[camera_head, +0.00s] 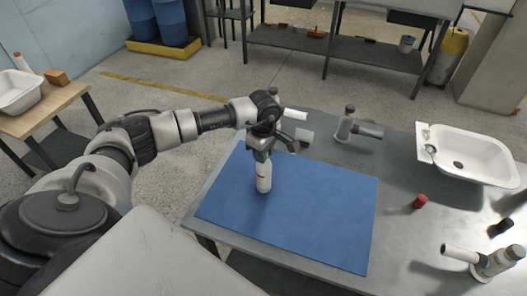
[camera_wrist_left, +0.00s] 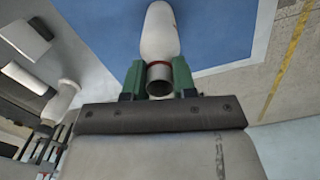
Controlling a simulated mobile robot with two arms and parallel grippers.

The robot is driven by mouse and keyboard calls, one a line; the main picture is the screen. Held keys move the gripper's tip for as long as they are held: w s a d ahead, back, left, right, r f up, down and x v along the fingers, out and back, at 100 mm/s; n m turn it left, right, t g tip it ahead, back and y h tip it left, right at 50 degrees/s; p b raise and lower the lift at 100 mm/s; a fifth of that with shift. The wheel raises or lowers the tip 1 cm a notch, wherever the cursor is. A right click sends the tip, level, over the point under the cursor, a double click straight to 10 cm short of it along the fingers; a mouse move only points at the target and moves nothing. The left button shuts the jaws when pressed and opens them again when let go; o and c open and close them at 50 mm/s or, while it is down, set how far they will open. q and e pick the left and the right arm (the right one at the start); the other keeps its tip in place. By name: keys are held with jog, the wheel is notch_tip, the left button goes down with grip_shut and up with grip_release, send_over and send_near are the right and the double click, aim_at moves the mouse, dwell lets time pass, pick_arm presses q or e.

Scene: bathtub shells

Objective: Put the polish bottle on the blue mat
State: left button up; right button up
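The polish bottle (camera_head: 263,178) is white with a small red mark and is upright in the head view. In the left wrist view the bottle (camera_wrist_left: 160,35) shows its neck, a red ring and a grey cap between the green fingers. My left gripper (camera_head: 262,152) is shut on the bottle's top, pointing down. The blue mat (camera_head: 320,215) lies flat on the grey table, and the bottle is over its upper left part. The mat also shows in the left wrist view (camera_wrist_left: 215,30). I cannot tell whether the bottle's base touches the mat. My right gripper is not in view.
A white basin shell (camera_head: 470,150) stands at the table's right. A red cylinder (camera_head: 420,201) and a black one (camera_head: 501,227) lie right of the mat. Pipe-like fittings stand behind the mat (camera_head: 347,124) and at the lower right (camera_head: 490,262). The rest of the mat is clear.

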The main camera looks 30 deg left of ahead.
pick_arm(q)
jog(key=o, duration=0.5)
notch_tip(320, 180, up, 12)
jog(key=b, duration=0.3)
jog(key=shift+r+b, duration=0.1)
jog(key=shift+b, duration=0.25)
